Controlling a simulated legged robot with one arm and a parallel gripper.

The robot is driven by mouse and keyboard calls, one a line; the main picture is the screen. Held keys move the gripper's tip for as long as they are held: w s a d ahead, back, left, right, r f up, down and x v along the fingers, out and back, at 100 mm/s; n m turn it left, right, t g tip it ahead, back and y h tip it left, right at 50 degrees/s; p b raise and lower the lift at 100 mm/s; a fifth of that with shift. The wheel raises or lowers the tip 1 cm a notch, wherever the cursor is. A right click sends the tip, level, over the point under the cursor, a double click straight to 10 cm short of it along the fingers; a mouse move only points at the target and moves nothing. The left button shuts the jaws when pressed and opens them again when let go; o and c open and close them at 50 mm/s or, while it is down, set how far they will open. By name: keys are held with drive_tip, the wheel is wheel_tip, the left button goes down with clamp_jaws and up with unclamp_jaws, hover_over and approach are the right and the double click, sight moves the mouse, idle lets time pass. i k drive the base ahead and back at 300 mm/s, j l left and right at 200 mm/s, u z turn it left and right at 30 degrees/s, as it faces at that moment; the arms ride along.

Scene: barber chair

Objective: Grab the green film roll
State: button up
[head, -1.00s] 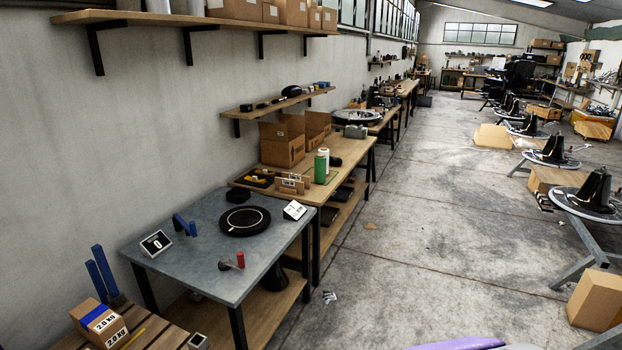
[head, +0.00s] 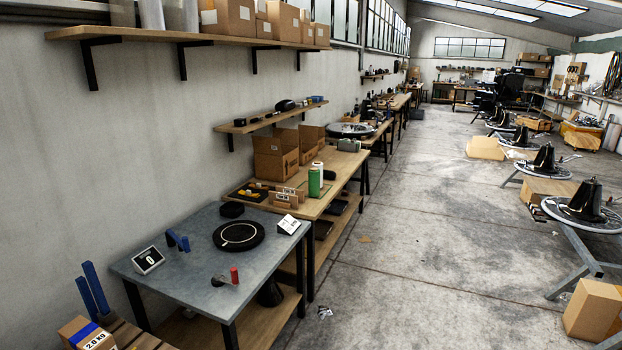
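The green film roll (head: 314,182) stands upright on the wooden workbench (head: 331,194), near its front edge. A white roll (head: 319,168) stands right behind it, and the two overlap in the picture, so I cannot tell whether they touch. The roll is some way off, beyond the nearer grey-topped table. My gripper is not in view.
The grey table (head: 190,277) in front carries a black round disc (head: 238,236) and a red-handled tool (head: 234,276). Open cardboard boxes (head: 270,158) stand behind the roll. The concrete floor (head: 420,240) right of the benches is mostly clear. A cardboard box (head: 592,308) sits at lower right.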

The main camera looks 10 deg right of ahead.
sight(314, 174)
drive_tip(key=i+z, duration=0.4)
drive_tip(key=i, duration=3.6)
